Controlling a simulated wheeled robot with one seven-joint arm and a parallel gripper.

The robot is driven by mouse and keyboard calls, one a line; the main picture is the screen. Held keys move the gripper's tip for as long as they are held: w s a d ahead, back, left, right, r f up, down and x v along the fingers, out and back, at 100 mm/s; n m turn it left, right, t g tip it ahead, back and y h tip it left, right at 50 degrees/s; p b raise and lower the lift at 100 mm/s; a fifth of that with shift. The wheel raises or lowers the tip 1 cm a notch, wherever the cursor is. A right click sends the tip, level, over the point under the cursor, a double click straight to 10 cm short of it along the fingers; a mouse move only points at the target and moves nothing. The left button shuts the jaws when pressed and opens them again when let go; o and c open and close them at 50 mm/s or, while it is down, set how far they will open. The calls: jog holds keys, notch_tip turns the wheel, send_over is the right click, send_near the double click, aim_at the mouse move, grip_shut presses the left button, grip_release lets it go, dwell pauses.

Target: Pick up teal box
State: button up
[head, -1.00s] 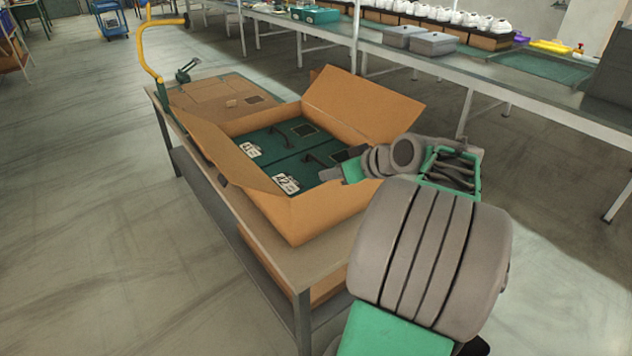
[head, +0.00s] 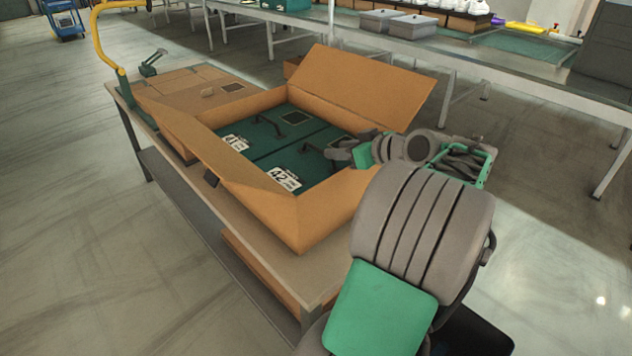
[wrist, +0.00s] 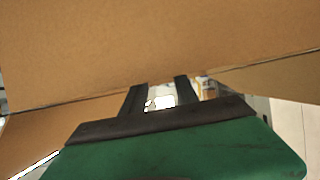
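Two teal boxes lie side by side in an open cardboard carton (head: 345,205). The far teal box (head: 262,133) has a label that seems to read 41, and the near teal box (head: 293,160) has one reading 42. Each has a dark handle and a dark square patch on top. My gripper (head: 333,153) is over the right part of the near box, close to its handle (head: 312,150); contact cannot be made out. In the wrist view its two dark fingers (wrist: 161,92) are apart, with no held object clear between them. My arm covers part of the carton's right side.
The carton's flaps stand open, a tall one (head: 360,85) at the back right. The carton is on a table (head: 225,215) with flat cardboard (head: 185,90) and a yellow curved pipe (head: 103,40). A long bench (head: 430,38) with grey bins runs behind.

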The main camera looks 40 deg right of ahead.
aim_at(320, 149)
jog(key=x, duration=0.6)
jog(key=shift+w+a+f, duration=0.2)
jog(key=shift+w+a, duration=0.1)
jog(key=shift+w, duration=0.05)
jog(key=shift+c, duration=0.5)
grip_shut()
dwell(0.3)
jog(key=shift+d+r, duration=0.1)
jog(key=shift+r, duration=0.1)
